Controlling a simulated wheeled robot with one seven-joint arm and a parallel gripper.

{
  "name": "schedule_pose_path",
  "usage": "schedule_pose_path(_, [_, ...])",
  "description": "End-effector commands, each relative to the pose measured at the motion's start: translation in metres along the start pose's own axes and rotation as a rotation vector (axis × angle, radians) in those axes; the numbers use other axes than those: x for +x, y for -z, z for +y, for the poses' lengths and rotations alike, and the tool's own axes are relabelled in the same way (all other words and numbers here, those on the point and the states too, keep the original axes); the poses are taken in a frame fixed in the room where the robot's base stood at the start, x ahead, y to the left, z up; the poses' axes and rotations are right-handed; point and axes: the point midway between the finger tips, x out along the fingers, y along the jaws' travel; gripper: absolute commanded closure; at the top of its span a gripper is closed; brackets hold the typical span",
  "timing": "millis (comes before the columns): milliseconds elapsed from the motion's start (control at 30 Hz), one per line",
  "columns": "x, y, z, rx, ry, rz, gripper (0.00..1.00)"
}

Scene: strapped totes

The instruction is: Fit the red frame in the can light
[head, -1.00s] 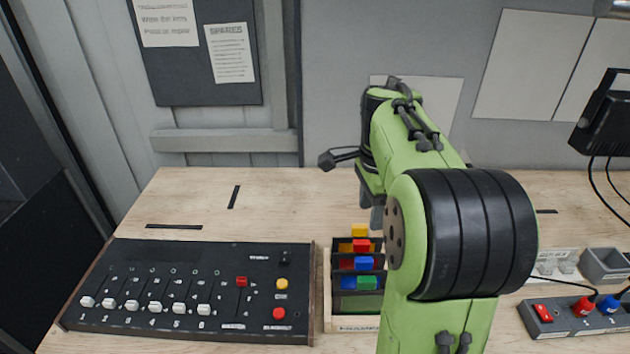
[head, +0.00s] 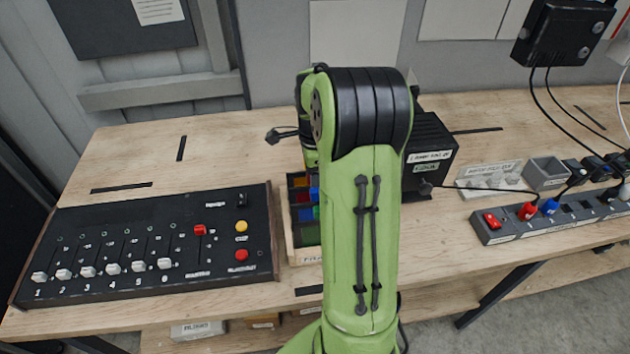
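A wooden box of coloured filter frames (head: 308,257) stands right of the black control desk, partly hidden by my arm. Orange, blue and green pieces show in its slots.
The control desk (head: 150,235) with white sliders fills the left of the bench. Bare wood (head: 225,145) lies behind the desk.

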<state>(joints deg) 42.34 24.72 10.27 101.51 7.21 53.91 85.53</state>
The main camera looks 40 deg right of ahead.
Motion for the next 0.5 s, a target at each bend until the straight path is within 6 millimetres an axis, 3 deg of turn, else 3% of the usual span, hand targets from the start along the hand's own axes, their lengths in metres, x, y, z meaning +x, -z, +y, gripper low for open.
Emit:
schedule_pose_path(100, [0.0114, 0.0001, 0.0003, 0.0, -0.001, 0.0, 0.51])
schedule_pose_path(367, [0.0127, 0.0002, 0.0, 0.0, 0.001, 0.0, 0.51])
schedule_pose_path(500, [0.0125, 0.0002, 0.0, 0.0, 0.001, 0.0, 0.71])
